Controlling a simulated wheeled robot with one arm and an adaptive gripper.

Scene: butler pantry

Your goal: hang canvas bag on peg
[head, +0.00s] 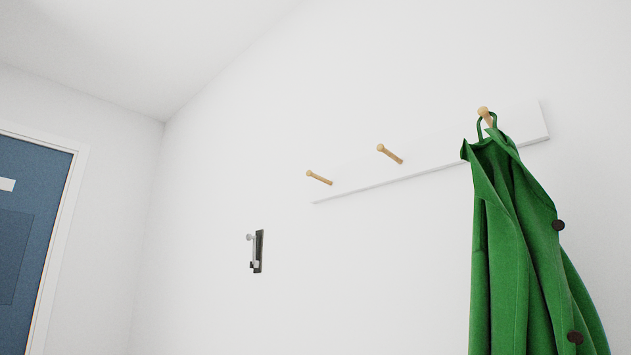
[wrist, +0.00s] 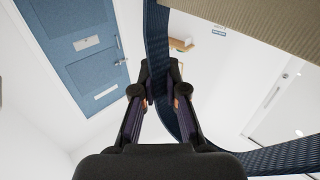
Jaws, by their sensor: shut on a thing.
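In the head view, a white rail on the wall (head: 430,169) carries three wooden pegs: a left peg (head: 320,178), a middle peg (head: 390,154) and a right peg (head: 485,114). The left and middle pegs are bare. In the wrist view, my gripper (wrist: 160,78) is shut on the dark blue strap (wrist: 157,35) of the canvas bag. The strap loops round to the right of the fingers. The tan bag body (wrist: 265,25) fills the upper right corner, partly out of frame. Neither my gripper nor the bag shows in the head view.
A green coat (head: 515,245) hangs by its loop from the right peg. A small metal fixture on a dark plate (head: 258,252) is on the wall, lower left of the rail. A blue door (head: 28,230) stands at far left. The wall between is bare.

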